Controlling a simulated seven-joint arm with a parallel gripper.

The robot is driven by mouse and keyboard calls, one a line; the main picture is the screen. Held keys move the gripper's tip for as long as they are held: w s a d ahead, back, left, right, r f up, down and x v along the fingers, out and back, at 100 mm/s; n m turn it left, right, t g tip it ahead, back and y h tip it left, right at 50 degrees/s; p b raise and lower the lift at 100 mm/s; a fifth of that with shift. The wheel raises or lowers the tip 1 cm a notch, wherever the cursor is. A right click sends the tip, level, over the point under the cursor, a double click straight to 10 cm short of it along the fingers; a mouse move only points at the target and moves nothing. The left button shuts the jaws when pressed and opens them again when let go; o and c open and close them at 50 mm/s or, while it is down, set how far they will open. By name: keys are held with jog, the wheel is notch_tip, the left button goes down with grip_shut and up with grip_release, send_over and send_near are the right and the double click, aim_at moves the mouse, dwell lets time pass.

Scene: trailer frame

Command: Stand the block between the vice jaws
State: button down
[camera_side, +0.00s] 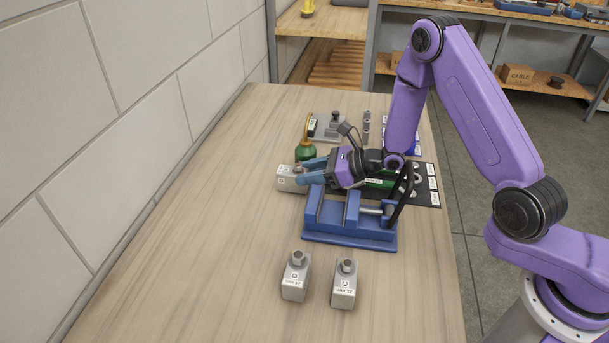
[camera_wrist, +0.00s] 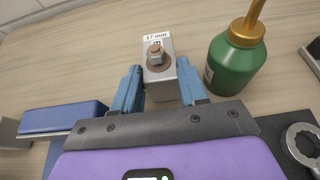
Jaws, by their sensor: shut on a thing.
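A grey metal block (camera_side: 287,183) with a hex bolt on it is beyond the blue vice in the side view. In the wrist view this block (camera_wrist: 160,88) carries a "17 mm" label and sits between my blue fingers. My gripper (camera_side: 307,171) is shut on the block, reaching over from the vice side; its fingertips also show in the wrist view (camera_wrist: 160,82). I cannot tell whether the block touches the table. The blue vice (camera_side: 350,238) stands on the table with an empty gap between its jaws. Part of it is hidden by my wrist.
A green oil bottle (camera_side: 305,151) stands close to the block; it also shows in the wrist view (camera_wrist: 232,62). Two more labelled grey blocks (camera_side: 295,282) (camera_side: 344,289) stand in front of the vice. A black tool mat (camera_side: 426,170) lies behind it. The table's left side is clear.

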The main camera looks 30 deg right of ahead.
notch_tip(320, 180, up, 10)
jog(key=s+d+r+n+g+y, duration=0.2)
jog(key=s+d, duration=0.9)
jog(key=d, duration=0.4)
notch_tip(320, 180, up, 14)
jog(key=s+a+n+g+y, duration=0.2)
jog(key=s+a+n+g, duration=0.6)
jog(key=s, duration=0.6)
jog(key=shift+m, duration=0.4)
jog(key=w+a+f, duration=0.1)
jog(key=w+f, duration=0.3)
jog(key=f, duration=0.1)
jog(key=w+a+f, duration=0.2)
jog(key=w+f, duration=0.2)
jog(key=f, duration=0.1)
jog(key=w+a+f, duration=0.2)
jog(key=w+f, duration=0.3)
jog(key=shift+f, duration=1.6)
